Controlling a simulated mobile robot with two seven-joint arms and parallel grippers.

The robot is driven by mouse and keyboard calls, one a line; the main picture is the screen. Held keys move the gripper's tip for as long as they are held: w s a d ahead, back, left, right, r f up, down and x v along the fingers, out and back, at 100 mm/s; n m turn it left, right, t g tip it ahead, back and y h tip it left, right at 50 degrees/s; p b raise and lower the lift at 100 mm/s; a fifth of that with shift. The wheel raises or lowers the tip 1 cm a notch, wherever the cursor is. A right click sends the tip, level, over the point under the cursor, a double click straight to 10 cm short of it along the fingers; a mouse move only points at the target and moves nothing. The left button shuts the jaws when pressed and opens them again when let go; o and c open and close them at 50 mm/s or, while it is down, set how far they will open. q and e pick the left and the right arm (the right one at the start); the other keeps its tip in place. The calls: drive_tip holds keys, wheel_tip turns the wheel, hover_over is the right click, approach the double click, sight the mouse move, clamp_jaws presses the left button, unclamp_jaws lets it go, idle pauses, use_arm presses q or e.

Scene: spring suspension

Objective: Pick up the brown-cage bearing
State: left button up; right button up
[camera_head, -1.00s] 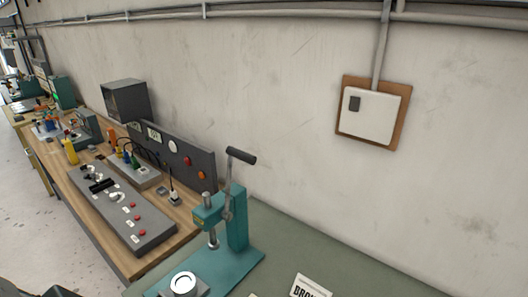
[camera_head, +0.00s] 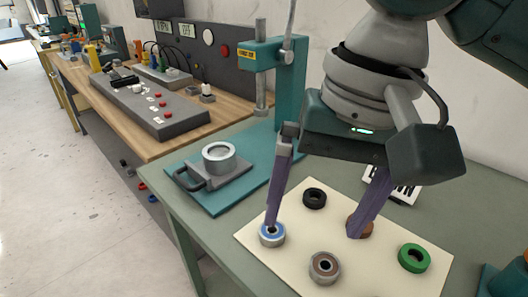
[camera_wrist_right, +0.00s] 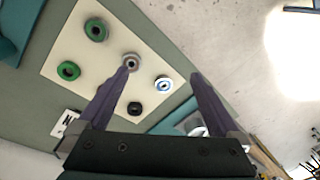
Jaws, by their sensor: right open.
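A grey metal bearing with a brownish ring inside (camera_head: 316,278), which looks like the brown-cage bearing, lies flat on a cream mat (camera_head: 258,265) at the bottom of the head view. In the wrist view it (camera_wrist_right: 131,58) shows beside a fingertip. My right gripper (camera_head: 312,230) is open and empty above the mat, its purple fingers pointing down. In the head view one fingertip overlaps a blue-ringed bearing (camera_head: 272,240) and the other partly hides a brown ring (camera_head: 366,232). Contact cannot be told. My left gripper is not in view.
A black ring (camera_head: 314,198) and a green ring (camera_head: 414,258) lie on the mat; the wrist view shows a second green one (camera_wrist_right: 96,29). A teal press (camera_head: 292,90) stands behind, with a grey fixture (camera_head: 218,160) at its base.

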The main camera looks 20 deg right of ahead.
drive_tip(key=w+d+f+m+h+b, duration=0.1)
drive_tip(key=w+d+f+m+b, duration=0.1)
drive_tip(key=d+f+m+b, duration=0.55)
drive_tip(key=n+g+b, duration=0.1)
drive_tip(key=n+b, duration=0.1)
drive_tip(key=b, duration=0.2)
hover_over(325, 265)
drive_tip(key=f, duration=0.5)
drive_tip(key=shift+s+d+f, duration=0.1)
drive_tip(key=shift+s+f, duration=0.1)
drive_tip(key=shift+s, duration=0.05)
drive_tip(key=f, duration=0.3)
drive_tip(key=f+b, duration=0.1)
drive_tip(key=f, duration=0.1)
drive_tip(key=shift+w+f, duration=0.1)
drive_tip(key=shift+w, duration=0.15)
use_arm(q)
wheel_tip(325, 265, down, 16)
use_arm(e)
drive_tip(key=shift+c, duration=0.2)
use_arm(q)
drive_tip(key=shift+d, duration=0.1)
use_arm(e)
clamp_jaws()
